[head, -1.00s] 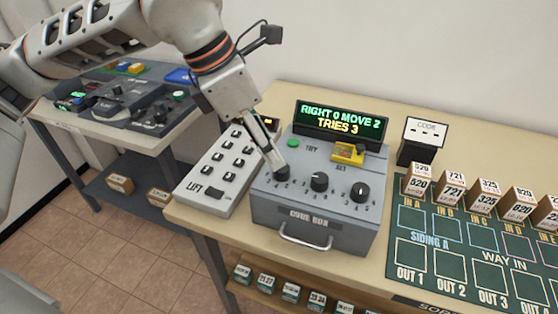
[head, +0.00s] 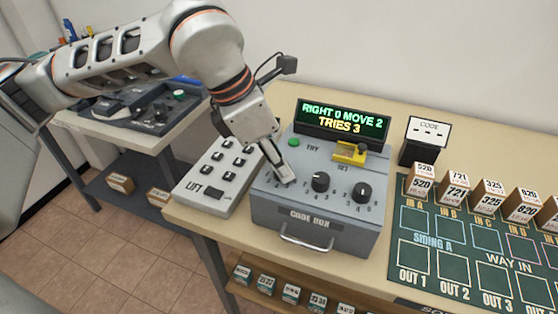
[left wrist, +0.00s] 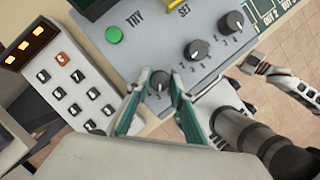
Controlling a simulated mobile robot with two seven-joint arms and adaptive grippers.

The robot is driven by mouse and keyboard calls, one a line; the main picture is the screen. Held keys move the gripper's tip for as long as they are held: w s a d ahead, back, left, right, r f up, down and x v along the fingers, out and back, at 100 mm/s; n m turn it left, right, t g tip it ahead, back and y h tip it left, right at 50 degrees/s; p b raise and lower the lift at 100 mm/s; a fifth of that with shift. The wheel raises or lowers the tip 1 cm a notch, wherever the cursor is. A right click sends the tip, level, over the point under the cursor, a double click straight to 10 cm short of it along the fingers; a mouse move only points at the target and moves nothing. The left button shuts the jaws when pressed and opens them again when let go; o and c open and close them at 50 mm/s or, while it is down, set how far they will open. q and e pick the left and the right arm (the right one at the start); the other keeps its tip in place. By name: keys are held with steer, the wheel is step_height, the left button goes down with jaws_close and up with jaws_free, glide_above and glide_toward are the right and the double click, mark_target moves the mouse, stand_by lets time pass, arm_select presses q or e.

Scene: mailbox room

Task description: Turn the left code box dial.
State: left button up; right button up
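The code box (head: 315,232) is a grey box on the table with three dark dials in a row. The left dial (left wrist: 158,80) shows in the left wrist view between my left gripper's fingertips (left wrist: 160,76). The fingers stand on either side of it; I cannot tell whether they press on it. In the head view my left gripper (head: 283,178) comes down over this dial and hides it. The middle dial (head: 320,181) and right dial (head: 361,192) are uncovered. My right gripper is not in the head view; part of an arm, perhaps mine, shows in the left wrist view.
The box's display (head: 342,119) reads "RIGHT 0 MOVE 2, TRIES 3". A green button (head: 294,142) and a yellow switch (head: 349,154) sit behind the dials. The lift keypad (head: 217,177) is close on the left, a siding board (head: 470,245) with small boxes on the right.

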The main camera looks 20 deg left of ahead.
arm_select(q)
steer(key=shift+m, duration=0.4)
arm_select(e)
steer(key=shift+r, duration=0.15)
arm_select(q)
steer(key=m+g, duration=0.1)
steer(key=m, duration=0.1)
steer(key=m+g+p, duration=0.1)
steer(key=m, duration=0.2)
steer(key=shift+w+a+h, duration=0.1)
steer(key=shift+w+h, duration=0.05)
steer(key=shift+h, duration=0.25)
steer(key=shift+m+g+p, duration=0.5)
steer(key=shift+m, duration=0.6)
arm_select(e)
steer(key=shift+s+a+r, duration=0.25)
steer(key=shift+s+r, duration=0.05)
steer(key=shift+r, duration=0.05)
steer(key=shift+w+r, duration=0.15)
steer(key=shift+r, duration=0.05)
arm_select(q)
steer(key=o, duration=1.1)
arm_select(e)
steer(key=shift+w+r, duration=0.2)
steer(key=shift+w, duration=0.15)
